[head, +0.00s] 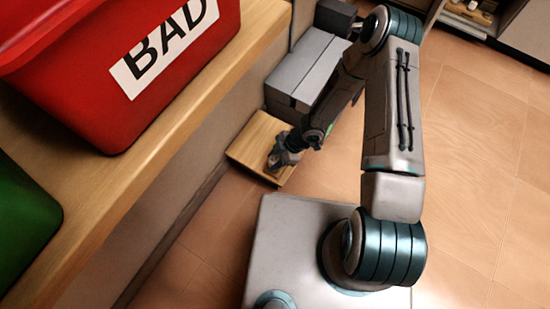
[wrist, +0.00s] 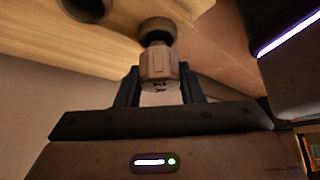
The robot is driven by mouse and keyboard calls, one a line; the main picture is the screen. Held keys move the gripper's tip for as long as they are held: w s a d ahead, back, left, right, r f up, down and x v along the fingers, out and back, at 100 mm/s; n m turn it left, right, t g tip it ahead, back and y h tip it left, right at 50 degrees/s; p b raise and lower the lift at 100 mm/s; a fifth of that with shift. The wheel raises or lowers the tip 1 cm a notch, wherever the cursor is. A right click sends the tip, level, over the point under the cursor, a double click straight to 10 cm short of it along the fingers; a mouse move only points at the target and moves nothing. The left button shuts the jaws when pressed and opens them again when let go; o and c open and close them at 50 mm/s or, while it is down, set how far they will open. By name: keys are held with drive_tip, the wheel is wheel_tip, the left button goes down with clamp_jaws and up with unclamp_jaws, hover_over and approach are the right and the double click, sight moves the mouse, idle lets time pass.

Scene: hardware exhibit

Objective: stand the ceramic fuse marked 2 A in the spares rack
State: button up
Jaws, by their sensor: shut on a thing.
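My gripper (wrist: 158,72) is shut on a pale ceramic fuse (wrist: 158,62), one finger on each side of its body. Small dark marks show on the fuse, but I cannot read them. Its far end, with a darker round cap, points at the wooden rack (wrist: 120,30). The cap overlaps a dark round spot there; I cannot tell whether it is inside a hole. In the head view my gripper (head: 279,159) is low over the wooden rack (head: 255,140), and the fuse cannot be made out.
Another dark round hole (wrist: 85,9) shows in the rack, to the left of the fuse. A grey box (head: 300,72) stands behind the rack. A wooden counter (head: 180,110) at left carries a red bin marked BAD (head: 110,60) and a green bin (head: 22,215). The tiled floor (head: 480,170) at right is clear.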

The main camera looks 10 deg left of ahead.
drive_tip(key=shift+f+b, duration=0.4)
drive_tip(key=shift+f, duration=0.6)
idle(1.5)
drive_tip(key=o, duration=1.5)
drive_tip(key=shift+r, duration=0.15)
drive_tip(key=shift+r+p, duration=3.4)
drive_tip(key=shift+p, duration=0.05)
